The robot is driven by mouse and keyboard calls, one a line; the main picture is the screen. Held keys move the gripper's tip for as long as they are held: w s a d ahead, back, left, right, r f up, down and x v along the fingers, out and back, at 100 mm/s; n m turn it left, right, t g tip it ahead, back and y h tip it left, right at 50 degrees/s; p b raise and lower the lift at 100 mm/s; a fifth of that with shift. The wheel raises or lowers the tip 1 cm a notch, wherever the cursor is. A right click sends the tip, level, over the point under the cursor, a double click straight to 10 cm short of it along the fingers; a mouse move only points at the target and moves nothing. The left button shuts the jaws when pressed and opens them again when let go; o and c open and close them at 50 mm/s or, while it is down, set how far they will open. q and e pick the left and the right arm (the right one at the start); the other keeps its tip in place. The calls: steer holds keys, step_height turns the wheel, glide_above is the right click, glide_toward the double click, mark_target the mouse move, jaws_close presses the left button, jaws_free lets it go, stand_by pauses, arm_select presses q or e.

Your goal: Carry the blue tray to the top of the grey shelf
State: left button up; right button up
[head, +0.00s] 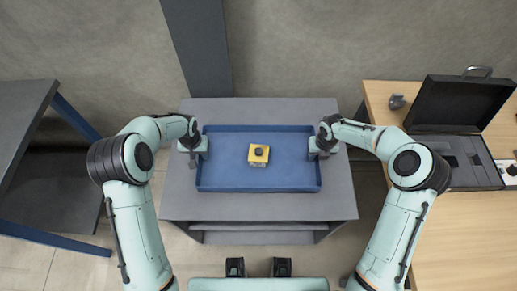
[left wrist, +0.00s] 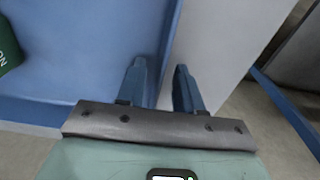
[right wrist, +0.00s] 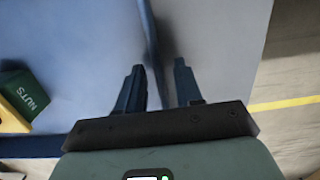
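The blue tray (head: 225,178) lies flat on top of a grey stand (head: 300,207) with a lower level, in the middle of the head view. Gaps show, so neither is visibly clamped. Whether the tray touches the stand everywhere is hidden.
A dark grey shelf or table (head: 25,120) with blue legs stands at the left. A wooden table (head: 450,240) at the right carries an open black case (head: 460,103) and a small grey object (head: 396,102). Floor shows between the furniture.

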arm_select(q)
step_height(320, 180, up, 11)
steer(key=shift+s, duration=0.4)
arm_select(e)
step_height(320, 180, up, 12)
steer(key=shift+s, duration=0.4)
